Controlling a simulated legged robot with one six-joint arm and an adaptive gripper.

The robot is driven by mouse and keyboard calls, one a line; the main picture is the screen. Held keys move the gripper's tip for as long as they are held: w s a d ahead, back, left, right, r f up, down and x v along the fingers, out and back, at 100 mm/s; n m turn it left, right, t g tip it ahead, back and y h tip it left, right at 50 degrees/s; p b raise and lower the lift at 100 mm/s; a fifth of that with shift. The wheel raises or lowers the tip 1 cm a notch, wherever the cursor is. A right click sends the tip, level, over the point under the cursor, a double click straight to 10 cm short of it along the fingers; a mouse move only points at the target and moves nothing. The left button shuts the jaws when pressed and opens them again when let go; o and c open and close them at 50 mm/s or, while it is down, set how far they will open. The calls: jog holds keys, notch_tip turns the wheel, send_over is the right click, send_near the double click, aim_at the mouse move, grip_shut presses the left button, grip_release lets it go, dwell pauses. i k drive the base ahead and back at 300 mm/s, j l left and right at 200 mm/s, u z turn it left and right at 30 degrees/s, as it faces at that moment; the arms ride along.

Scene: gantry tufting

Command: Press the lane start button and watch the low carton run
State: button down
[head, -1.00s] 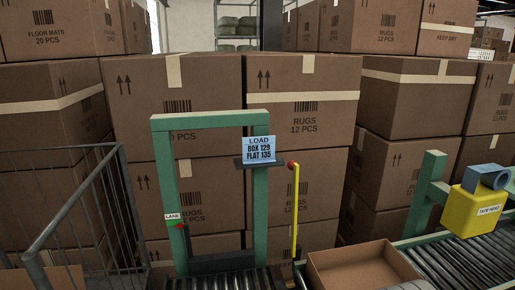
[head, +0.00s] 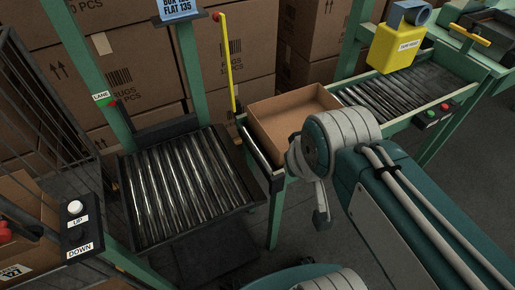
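The low open carton (head: 295,118) sits at the near left end of the roller lane (head: 400,92), behind my arm. A small control box on the lane's front rail carries a green button (head: 432,114) and a red button (head: 445,106); their labels are too small to read. A LANE sign (head: 101,97) with small red and green marks is on the left green post. My arm crosses the lower right. A grey part at its far end (head: 322,215) hangs below the carton, apart from the buttons; the fingers cannot be made out.
A lift-like roller platform (head: 185,185) stands left of the lane between green posts. A panel (head: 78,228) with UP and DOWN labels is at lower left beside a wire cage (head: 40,110). A yellow tape head (head: 396,46) stands over the lane. Stacked cartons (head: 130,70) close the back.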

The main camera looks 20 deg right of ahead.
aim_at(430, 114)
jog(key=z, duration=1.9)
